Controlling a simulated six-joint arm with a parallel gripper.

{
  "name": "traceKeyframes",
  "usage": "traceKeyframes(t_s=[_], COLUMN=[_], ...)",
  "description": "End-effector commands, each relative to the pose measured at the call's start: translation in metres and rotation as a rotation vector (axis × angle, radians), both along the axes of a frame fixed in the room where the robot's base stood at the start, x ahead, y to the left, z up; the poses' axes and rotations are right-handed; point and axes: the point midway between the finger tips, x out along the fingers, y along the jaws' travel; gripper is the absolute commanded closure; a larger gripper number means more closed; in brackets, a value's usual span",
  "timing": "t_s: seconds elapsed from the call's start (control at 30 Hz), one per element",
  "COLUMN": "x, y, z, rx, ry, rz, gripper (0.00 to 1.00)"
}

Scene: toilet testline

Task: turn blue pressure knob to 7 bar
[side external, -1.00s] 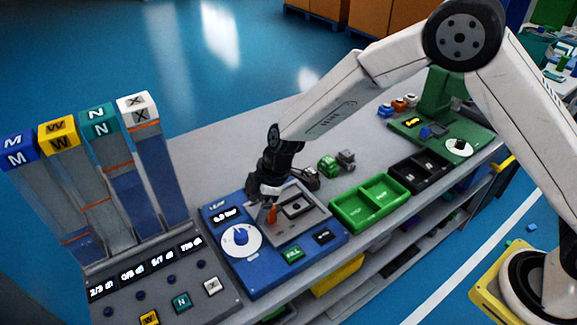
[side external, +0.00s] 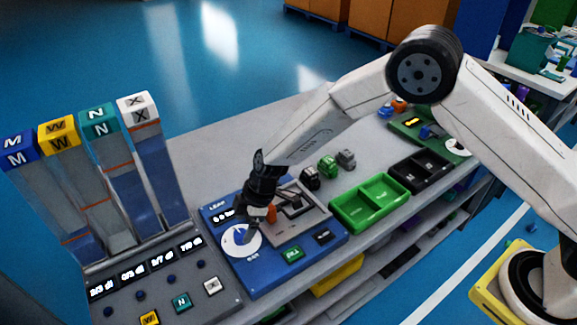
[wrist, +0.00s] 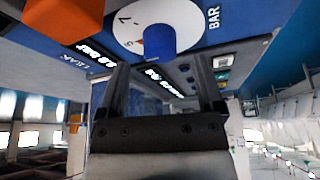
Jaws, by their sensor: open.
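The blue pressure knob (side external: 240,233) sits on a white dial (side external: 252,248) on the blue LEAK panel (side external: 262,283). In the wrist view the knob (wrist: 160,40) is at the top middle, on its white dial beside the word BAR. My gripper (side external: 250,222) is just above and beside the knob in the side view, with its tips close to it. In the wrist view my gripper (wrist: 167,90) is open, its two fingers apart with nothing between them. The knob lies beyond the fingertips. The panel's bar display (side external: 222,216) is partly hidden and its number is not readable.
An orange part (side external: 271,213) stands right beside my gripper, on the panel's grey fixture (side external: 300,232). Tall labelled columns (side external: 160,165) stand to the left. A green tray (side external: 370,203) and a black tray (side external: 420,172) lie to the right.

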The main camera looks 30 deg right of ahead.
Motion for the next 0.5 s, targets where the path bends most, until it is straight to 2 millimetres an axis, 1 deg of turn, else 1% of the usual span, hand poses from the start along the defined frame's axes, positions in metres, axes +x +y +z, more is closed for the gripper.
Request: traceKeyframes(t_s=[0.03,0.2,0.33,0.5], x=[0.0,0.002,0.003,0.003], y=[0.002,0.008,0.01,0.011], z=[-0.007,-0.02,-0.026,-0.028], rx=[0.0,0.0,0.0,0.0], ry=[0.002,0.0,-0.001,-0.001], rz=[0.001,-0.001,-0.001,-0.001], gripper=[0.14,0.14,0.14,0.14])
